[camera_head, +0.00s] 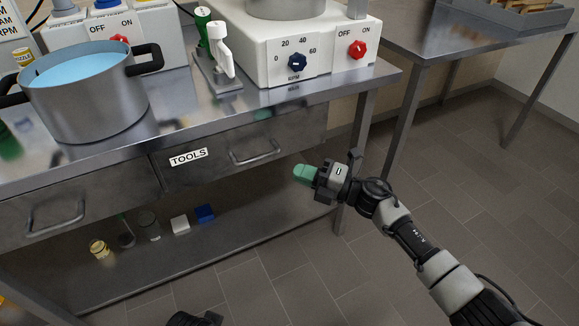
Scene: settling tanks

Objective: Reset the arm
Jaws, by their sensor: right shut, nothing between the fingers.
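My right arm comes in from the lower right. Its gripper (304,174) has green fingertips that are together, with nothing between them. It is in the air in front of the bench's right end, near the drawer labelled TOOLS (222,155), and points left. I cannot tell whether it touches the bench. My left gripper does not show clearly; only a small dark part is at the bottom edge.
The steel bench (180,108) holds a pot (88,105) of blue liquid, a stand with a white lever (221,55) and a control box (309,50). Small containers stand on its lower shelf (170,262). Another table (430,45) is at the back right. Tiled floor (480,200) is open.

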